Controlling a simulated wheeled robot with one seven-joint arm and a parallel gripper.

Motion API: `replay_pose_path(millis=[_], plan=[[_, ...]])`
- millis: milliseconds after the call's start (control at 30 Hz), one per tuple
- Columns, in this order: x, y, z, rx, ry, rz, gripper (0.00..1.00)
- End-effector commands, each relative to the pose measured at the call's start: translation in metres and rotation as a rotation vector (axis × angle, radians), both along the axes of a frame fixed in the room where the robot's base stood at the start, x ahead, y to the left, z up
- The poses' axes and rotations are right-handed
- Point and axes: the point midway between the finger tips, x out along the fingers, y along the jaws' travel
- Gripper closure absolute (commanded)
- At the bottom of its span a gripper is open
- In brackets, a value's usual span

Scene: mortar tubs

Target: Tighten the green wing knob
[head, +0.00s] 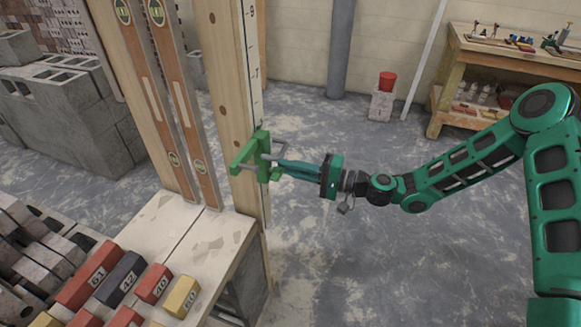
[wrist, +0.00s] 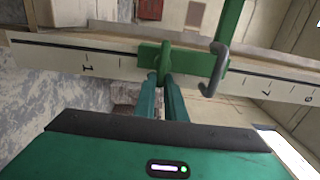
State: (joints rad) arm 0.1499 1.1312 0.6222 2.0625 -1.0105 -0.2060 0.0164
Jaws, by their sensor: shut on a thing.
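A green bracket (head: 241,160) sits around the upright wooden post with the marked scale (head: 256,75). The green wing knob (wrist: 164,62) is on the bracket's face in the wrist view, between my fingertips. My gripper (head: 278,163) reaches in from the right and is level with the bracket. In the wrist view my gripper (wrist: 168,82) has its two teal fingers shut on the wing knob, which they partly hide. A grey bent handle (wrist: 216,70) sticks out of the bracket beside the knob, apart from the fingers.
Two spirit levels (head: 182,90) lean left of the post. A bench (head: 200,245) with numbered blocks (head: 152,283) stands at the lower left. Concrete blocks (head: 70,120) are stacked behind. The floor under my arm is clear.

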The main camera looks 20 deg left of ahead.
Motion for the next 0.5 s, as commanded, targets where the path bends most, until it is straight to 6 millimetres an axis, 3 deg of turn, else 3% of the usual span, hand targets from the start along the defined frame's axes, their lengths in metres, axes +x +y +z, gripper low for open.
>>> replay_pose_path(millis=[467, 500], plan=[[0.0058, -0.0027, -0.0017, -0.002, 0.012, -0.013, 1.00], [0.0058, -0.0027, -0.0018, -0.002, 0.012, -0.013, 0.87]])
